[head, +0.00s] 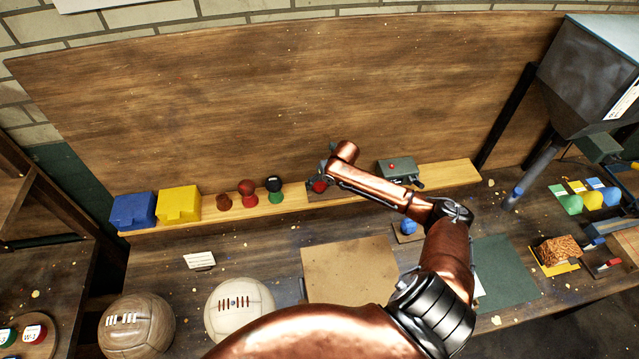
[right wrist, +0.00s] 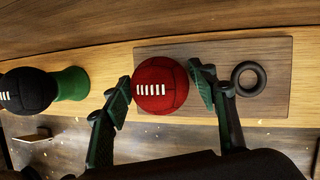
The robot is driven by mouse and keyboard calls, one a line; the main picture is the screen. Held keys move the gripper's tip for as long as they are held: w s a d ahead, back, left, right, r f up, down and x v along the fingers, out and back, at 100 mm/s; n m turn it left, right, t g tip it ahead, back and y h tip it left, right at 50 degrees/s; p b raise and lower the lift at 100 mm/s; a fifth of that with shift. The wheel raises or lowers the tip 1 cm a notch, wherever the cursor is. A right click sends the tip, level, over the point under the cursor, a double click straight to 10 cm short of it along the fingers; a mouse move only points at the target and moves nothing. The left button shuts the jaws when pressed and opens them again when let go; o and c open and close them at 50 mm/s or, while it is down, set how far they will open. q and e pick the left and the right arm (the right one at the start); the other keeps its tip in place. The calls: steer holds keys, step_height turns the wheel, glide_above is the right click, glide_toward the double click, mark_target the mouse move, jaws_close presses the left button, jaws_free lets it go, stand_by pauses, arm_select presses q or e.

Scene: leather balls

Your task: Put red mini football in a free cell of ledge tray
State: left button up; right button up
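The red mini football (head: 319,185), with white laces, sits between the two fingers of my right gripper (right wrist: 160,80) in the right wrist view. The fingers flank it left and right and appear to press on it. The ball (right wrist: 162,88) is over the left part of the ledge tray (right wrist: 270,108), a flat brown board on the wooden ledge. A black ring (right wrist: 236,79) marks a free cell at the tray's right. Whatever lies under the ball is hidden, and I cannot tell whether it touches the tray. My left gripper is out of view.
Yellow (head: 178,205) and blue (head: 133,211) boxes stand further left. A grey-green box (head: 397,168) stands right.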

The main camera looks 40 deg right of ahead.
steer(key=shift+o, duration=1)
steer(key=shift+r, duration=0.15)
steer(key=b+v, duration=0.1)
steer(key=v, duration=1)
steer(key=shift+s+r, duration=0.2)
steer(key=shift+r, duration=0.15)
